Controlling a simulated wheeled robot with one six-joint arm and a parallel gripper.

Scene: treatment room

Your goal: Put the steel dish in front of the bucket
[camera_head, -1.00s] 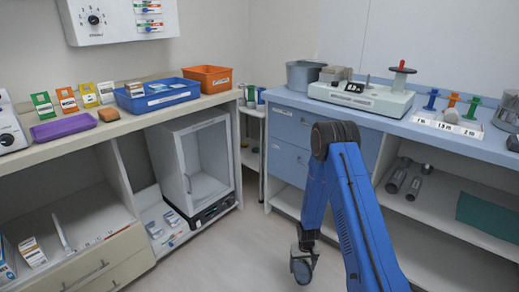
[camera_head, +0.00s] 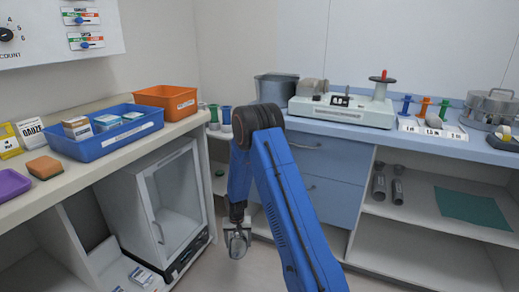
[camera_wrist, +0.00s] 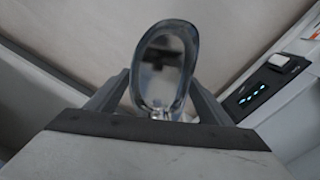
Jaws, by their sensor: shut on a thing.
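The steel dish (camera_wrist: 165,62), a shiny oval with a raised rim, is tilted up between the two fingers of my gripper (camera_wrist: 163,100) in the wrist view. My gripper is shut on it. In the head view my gripper (camera_head: 237,226) hangs low, with the dish (camera_head: 238,243) at its end over the floor, left of my blue arm. The bucket (camera_head: 274,89), a grey metal pail, stands at the back left end of the blue counter. My arm's upper joint hides part of the bucket's lower side and the counter edge by it.
A white device (camera_head: 343,110) stands right of the bucket on the blue counter (camera_head: 425,141). Further right are colored stamps and a steel pot (camera_head: 490,104). The left counter holds a blue bin (camera_head: 103,141), an orange bin (camera_head: 166,100) and a sponge (camera_head: 44,167). A glass-fronted cabinet (camera_head: 165,210) stands below.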

